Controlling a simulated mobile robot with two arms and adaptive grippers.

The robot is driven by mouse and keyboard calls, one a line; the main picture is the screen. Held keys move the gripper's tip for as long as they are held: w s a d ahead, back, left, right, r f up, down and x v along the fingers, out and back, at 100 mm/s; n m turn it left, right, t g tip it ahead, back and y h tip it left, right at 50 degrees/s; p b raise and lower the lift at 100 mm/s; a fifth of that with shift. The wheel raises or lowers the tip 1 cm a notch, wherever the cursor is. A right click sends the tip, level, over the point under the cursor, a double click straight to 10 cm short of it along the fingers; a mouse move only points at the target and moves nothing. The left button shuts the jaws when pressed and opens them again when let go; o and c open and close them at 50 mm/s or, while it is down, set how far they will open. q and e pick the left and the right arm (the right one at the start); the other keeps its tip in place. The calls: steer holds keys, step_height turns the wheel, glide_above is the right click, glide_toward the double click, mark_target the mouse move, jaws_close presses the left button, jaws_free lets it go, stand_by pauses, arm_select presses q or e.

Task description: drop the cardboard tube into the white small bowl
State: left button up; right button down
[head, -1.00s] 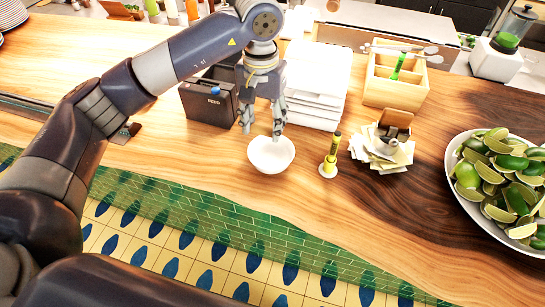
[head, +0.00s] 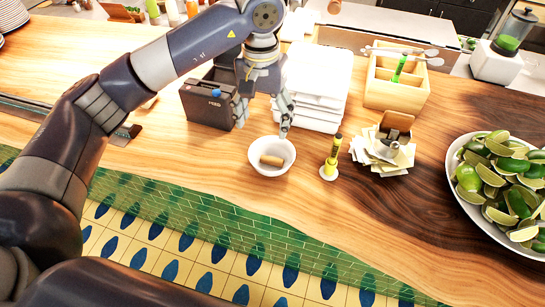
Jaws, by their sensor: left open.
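The white small bowl (head: 254,163) stands upright on the wooden counter near the middle of the head view. The cardboard tube (head: 271,160), a short tan cylinder, lies inside the bowl. My left gripper (head: 264,118) is above and just behind the bowl, with its fingers spread wide and nothing between them. It is apart from the tube. My right gripper is not in view.
A dark box (head: 207,104) stands left of my gripper, and stacked white trays (head: 318,85) are behind it. A green-yellow marker (head: 332,155) stands upright right of the bowl. Beyond are a paper stack (head: 383,155), a wooden caddy (head: 398,92) and a lime bowl (head: 458,192).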

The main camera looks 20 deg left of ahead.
arm_select(q)
step_height(320, 180, up, 10)
stand_by(0.3)
